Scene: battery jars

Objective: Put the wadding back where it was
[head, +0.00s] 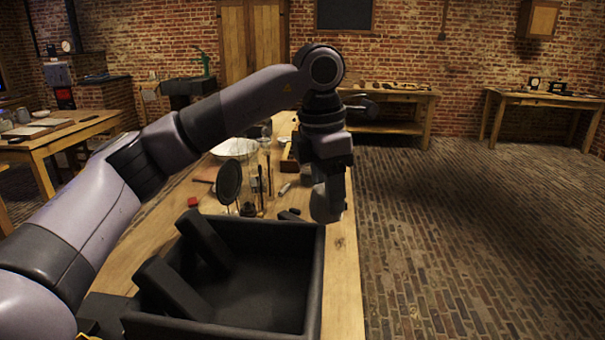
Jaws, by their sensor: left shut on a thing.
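My left gripper (328,207) points down over the right edge of the wooden table, just beyond the black crate. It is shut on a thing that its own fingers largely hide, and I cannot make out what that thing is. I cannot pick out the wadding for certain. Clear glass jars (266,168) with dark rods stand on the table left of the gripper. A small pale piece (285,189) lies between them and the gripper. My right gripper is not in view.
A black open crate (313,275) holding two leaning dark blocks (172,287) fills the near table. A round dark disc (229,182) stands upright beyond it. A red block (193,202), a white dish (235,147) and small dark pieces (289,214) lie around. The brick floor at right is clear.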

